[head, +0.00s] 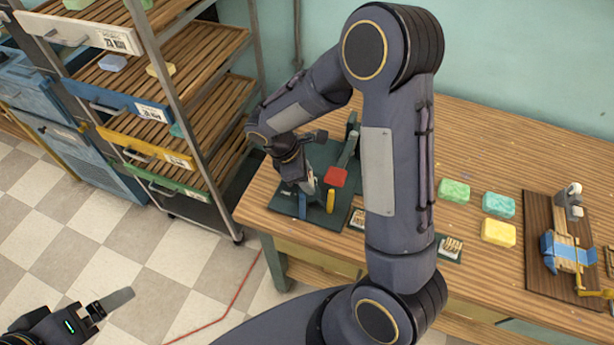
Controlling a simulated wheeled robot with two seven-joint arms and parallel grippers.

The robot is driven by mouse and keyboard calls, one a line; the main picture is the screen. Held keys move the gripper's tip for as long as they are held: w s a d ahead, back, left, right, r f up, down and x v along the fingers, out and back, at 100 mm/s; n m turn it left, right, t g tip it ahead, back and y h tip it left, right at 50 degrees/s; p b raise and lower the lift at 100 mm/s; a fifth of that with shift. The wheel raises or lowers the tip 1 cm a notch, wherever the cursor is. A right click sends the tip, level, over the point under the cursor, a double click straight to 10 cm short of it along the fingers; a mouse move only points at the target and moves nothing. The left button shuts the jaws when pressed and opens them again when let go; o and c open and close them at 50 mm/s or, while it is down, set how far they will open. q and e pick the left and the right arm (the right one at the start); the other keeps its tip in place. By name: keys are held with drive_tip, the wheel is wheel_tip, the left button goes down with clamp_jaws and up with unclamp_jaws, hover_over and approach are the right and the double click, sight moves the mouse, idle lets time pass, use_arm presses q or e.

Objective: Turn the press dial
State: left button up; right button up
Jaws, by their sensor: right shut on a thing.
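The press (348,150) stands at the left end of the wooden table on a dark green base plate (270,203). It has a red block (336,177) and a yellow upright piece (331,201). My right gripper (309,187) is down at the press, left of the red block, and is shut on the press dial. The dial itself is mostly hidden by the gripper. My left gripper (113,303) is at the bottom left, over the floor and away from the table; its jaw opening does not show clearly.
Green (454,190), teal (498,204) and yellow (498,232) soap bars lie mid-table. A brown board (541,223) with a blue-topped device (566,251) is at the right. A shelf rack (190,110) stands left of the table. My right arm hides part of the tabletop.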

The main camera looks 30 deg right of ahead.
drive_tip(key=n+t, duration=0.1)
drive_tip(key=n, duration=0.2)
drive_tip(key=shift+s+a+n+b, duration=0.1)
drive_tip(key=shift+n+b, duration=0.25)
drive_tip(key=shift+n, duration=0.05)
drive_tip(key=shift+s+n+t+b, duration=0.15)
drive_tip(key=shift+n+t, duration=0.35)
drive_tip(key=shift+n, duration=0.45)
drive_tip(key=shift+n+t+b, duration=0.15)
drive_tip(key=shift+n+t, duration=0.35)
drive_tip(key=shift+n, duration=0.45)
drive_tip(key=o, duration=1.4)
drive_tip(key=v, duration=0.8)
